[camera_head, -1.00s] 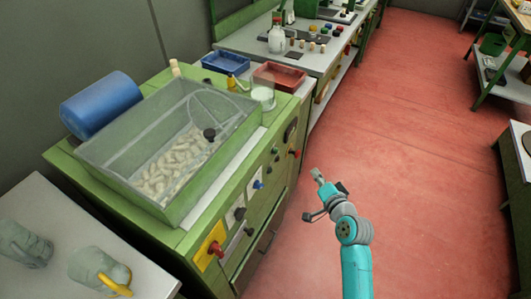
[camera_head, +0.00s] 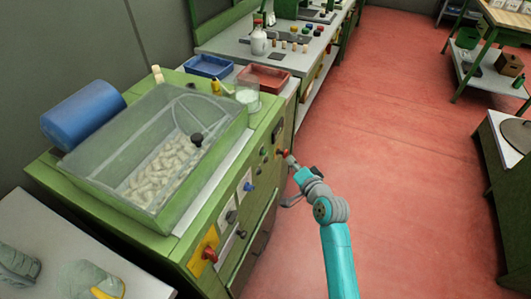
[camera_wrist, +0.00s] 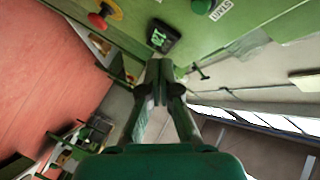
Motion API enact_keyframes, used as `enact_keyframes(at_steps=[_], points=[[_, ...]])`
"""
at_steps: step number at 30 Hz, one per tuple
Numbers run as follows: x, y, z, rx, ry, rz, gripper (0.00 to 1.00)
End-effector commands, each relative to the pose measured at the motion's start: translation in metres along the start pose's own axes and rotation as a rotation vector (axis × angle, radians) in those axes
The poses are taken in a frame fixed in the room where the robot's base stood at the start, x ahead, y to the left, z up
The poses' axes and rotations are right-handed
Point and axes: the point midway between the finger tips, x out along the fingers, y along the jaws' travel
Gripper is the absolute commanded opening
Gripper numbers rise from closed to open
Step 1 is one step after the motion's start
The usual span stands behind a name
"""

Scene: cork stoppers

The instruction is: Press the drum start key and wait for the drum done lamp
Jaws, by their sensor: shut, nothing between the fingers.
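The drum machine is a green cabinet (camera_head: 185,222) with a clear-sided bin of pale corks on top, at left in the head view. Its front has several knobs and keys, including a blue one (camera_head: 248,187). My gripper (camera_head: 290,159) is shut and empty, close to a red knob (camera_head: 282,152) at the far end of that front; touching cannot be told. In the wrist view my gripper (camera_wrist: 158,66) points towards a green panel. A green key (camera_wrist: 202,6) there sits beside a label reading START, apart from the fingertips. No drum done lamp can be made out.
A red mushroom button on a yellow plate (camera_wrist: 113,8) and a small dark display (camera_wrist: 163,36) share the panel in the wrist view. A blue tray (camera_head: 208,66) and a red tray (camera_head: 265,79) stand behind the cabinet. The red floor (camera_head: 400,170) is open to the right.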

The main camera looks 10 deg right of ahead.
Motion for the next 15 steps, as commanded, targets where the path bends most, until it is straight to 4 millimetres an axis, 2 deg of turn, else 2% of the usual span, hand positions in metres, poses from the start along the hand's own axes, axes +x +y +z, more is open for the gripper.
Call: enact_keyframes(at_steps=[6, 15], points=[[0.02, -0.015, 0.015, -0.003, -0.002, -0.001, 0.0], [0.038, -0.027, 0.027, 0.0, 0.0, 0.0, 0.0]])
